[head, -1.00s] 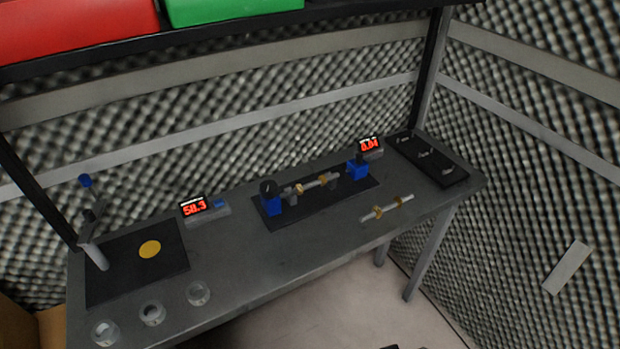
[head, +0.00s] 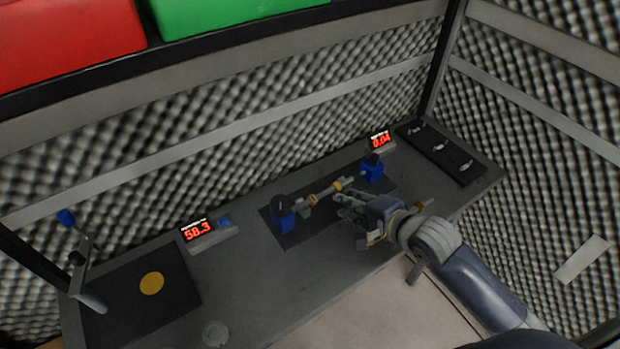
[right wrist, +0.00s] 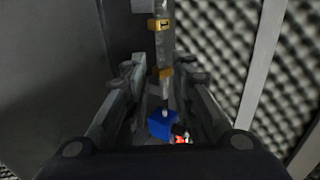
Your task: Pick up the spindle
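Two metal spindles with brass rings are in view. One spindle (head: 326,191) lies on a dark base between two blue blocks (head: 284,214) (head: 372,171). It also shows in the right wrist view (right wrist: 163,45), lengthwise in line with the gap between my fingers, with a blue block (right wrist: 161,124) at its lower end. The other spindle (head: 373,241) lies loose on the table and is mostly hidden behind my right gripper. My right gripper (head: 342,206) is over the table, just in front of the mounted spindle. Its fingers (right wrist: 155,75) are apart, with no visible grip. My left gripper is out of view.
Displays (head: 196,231) (head: 380,140) stand beside the dark base. A black tray (head: 441,149) with small parts lies at the right end. At left are a dark mat (head: 125,312) with a yellow disc and a post. Foam walls and a shelf (head: 200,35) enclose the table.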

